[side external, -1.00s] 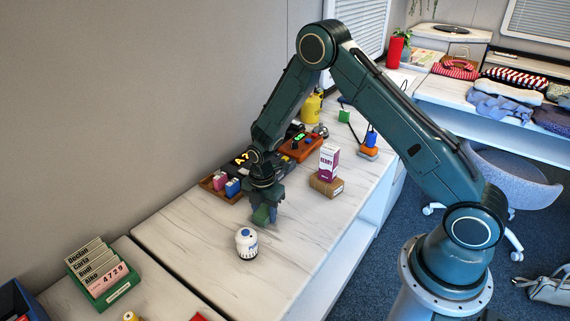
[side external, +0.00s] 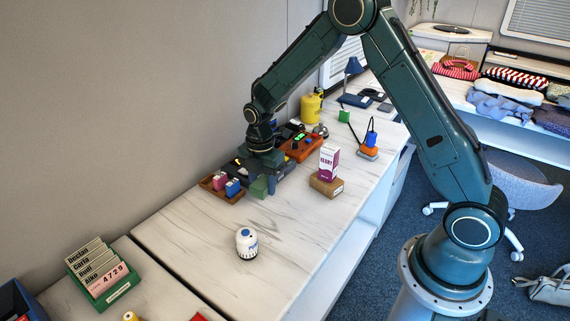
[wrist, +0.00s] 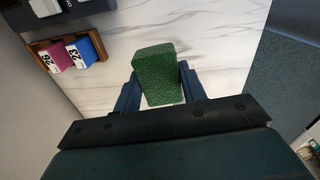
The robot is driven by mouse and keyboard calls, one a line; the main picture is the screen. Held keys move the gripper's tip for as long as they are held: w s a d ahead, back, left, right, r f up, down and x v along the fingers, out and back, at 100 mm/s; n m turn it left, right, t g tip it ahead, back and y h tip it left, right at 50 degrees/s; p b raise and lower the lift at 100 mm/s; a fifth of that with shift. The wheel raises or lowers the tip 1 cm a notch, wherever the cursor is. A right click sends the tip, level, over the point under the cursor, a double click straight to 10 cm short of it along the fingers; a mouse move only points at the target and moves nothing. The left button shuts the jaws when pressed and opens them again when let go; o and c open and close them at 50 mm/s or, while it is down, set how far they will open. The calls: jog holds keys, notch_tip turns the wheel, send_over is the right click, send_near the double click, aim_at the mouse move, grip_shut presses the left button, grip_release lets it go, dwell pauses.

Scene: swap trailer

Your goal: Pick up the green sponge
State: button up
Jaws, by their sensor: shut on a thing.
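The green sponge (wrist: 157,76) is a block with a rough, pitted surface. It sits between the two blue fingers of my gripper (wrist: 158,92) in the wrist view, with a finger against each side. In the side external view the sponge (side external: 259,186) shows below my gripper (side external: 267,182), above the white marbled counter (side external: 215,252). My gripper is shut on it. In the wrist view only counter surface shows beyond the sponge; its exact height above the counter is hard to tell.
A wooden tray (side external: 212,189) with a pink and a blue block lies left of my gripper. A white bottle (side external: 246,243) stands in front. A labelled box on a wooden block (side external: 327,187) is to the right.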

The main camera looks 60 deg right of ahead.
aim_at(262, 181)
notch_tip(262, 181, up, 10)
jog(key=shift+f, duration=0.2)
dwell(0.7)
